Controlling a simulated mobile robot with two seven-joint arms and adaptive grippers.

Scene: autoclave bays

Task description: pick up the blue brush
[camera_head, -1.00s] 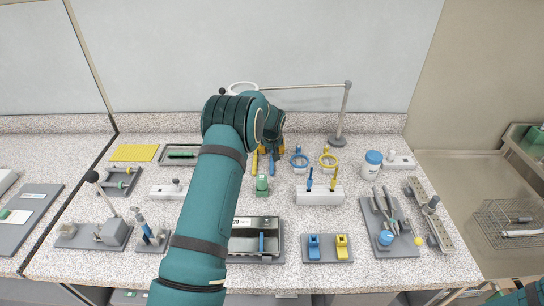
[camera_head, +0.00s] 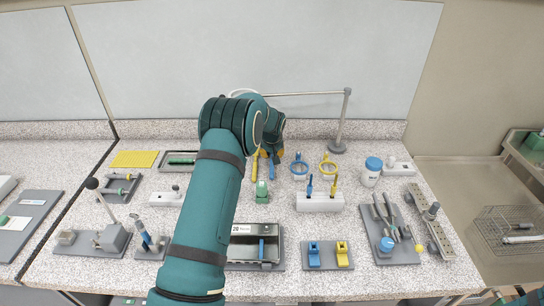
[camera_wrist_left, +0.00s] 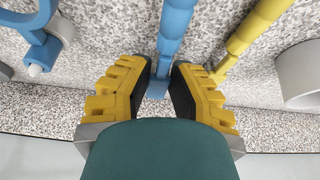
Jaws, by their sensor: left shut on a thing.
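The blue brush (camera_wrist_left: 174,35) runs down the middle of the left wrist view, with its lower end between the yellow-and-black fingers of my left gripper (camera_wrist_left: 163,70). The fingers are shut on it. In the head view the blue brush (camera_head: 270,170) shows just below my left gripper (camera_head: 270,153), which is partly hidden behind my arm. It looks low at the counter; I cannot tell whether it touches. A yellow brush (camera_wrist_left: 245,35) lies right beside it in the wrist view and to its left in the head view (camera_head: 255,166). My right gripper does not show clearly.
A green block (camera_head: 262,191) stands just in front of the brushes. Blue (camera_head: 299,168) and yellow (camera_head: 328,168) ring tools stand to the right. A metal stand (camera_head: 341,125) rises behind. A white holder (camera_head: 320,202) stands at front right.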

